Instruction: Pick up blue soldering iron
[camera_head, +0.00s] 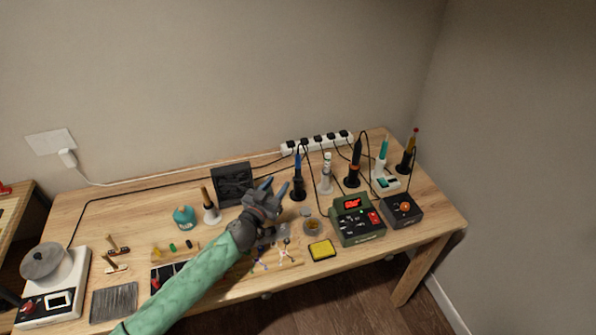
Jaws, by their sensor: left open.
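The blue soldering iron (298,164) stands upright in a black stand (298,192) toward the back of the wooden bench, right of the middle. My left gripper (275,187) comes in from the left on a green-sleeved arm. It is open and empty, with its fingers pointing up and to the right. The fingertips are just left of the blue iron's stand in the picture; I cannot tell the exact gap in depth. My right gripper is not in view.
Several other irons stand close by, including a white one (326,173) and a black-orange one (355,162). A green soldering station (357,221), a yellow sponge (321,249) and a black box (401,210) are in front. A power strip (317,142) with cables runs along the wall.

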